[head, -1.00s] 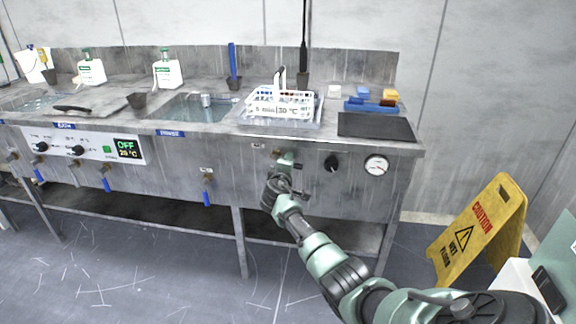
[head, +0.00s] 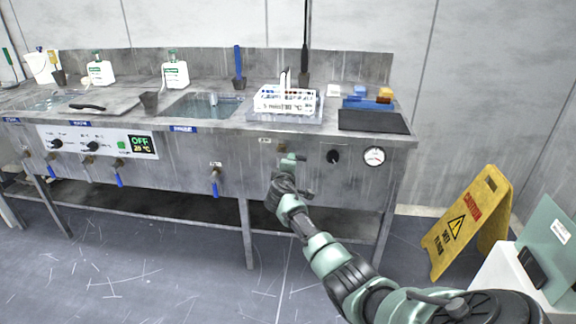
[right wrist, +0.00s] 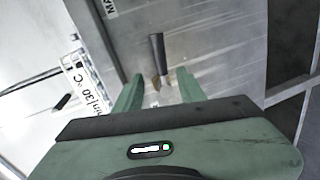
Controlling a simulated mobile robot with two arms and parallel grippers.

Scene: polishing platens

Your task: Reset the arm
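My right gripper (head: 287,163) is in front of the bench's steel front panel, below the label at the right-hand tap. In the right wrist view its two green fingers (right wrist: 160,76) stand apart with a gap between them. A dark-handled tap with a brass body (right wrist: 157,60) shows beyond the gap between the fingertips; I see no finger closed on it. In the head view the gripper mostly hides this tap. My left gripper is not in view.
A steel bench (head: 330,190) with sinks runs across the scene. A white rack (head: 285,100) stands in a tray on top. Blue-levered taps (head: 215,185), a black knob (head: 333,157) and a gauge (head: 373,156) are on the front. A yellow caution sign (head: 465,222) stands at right.

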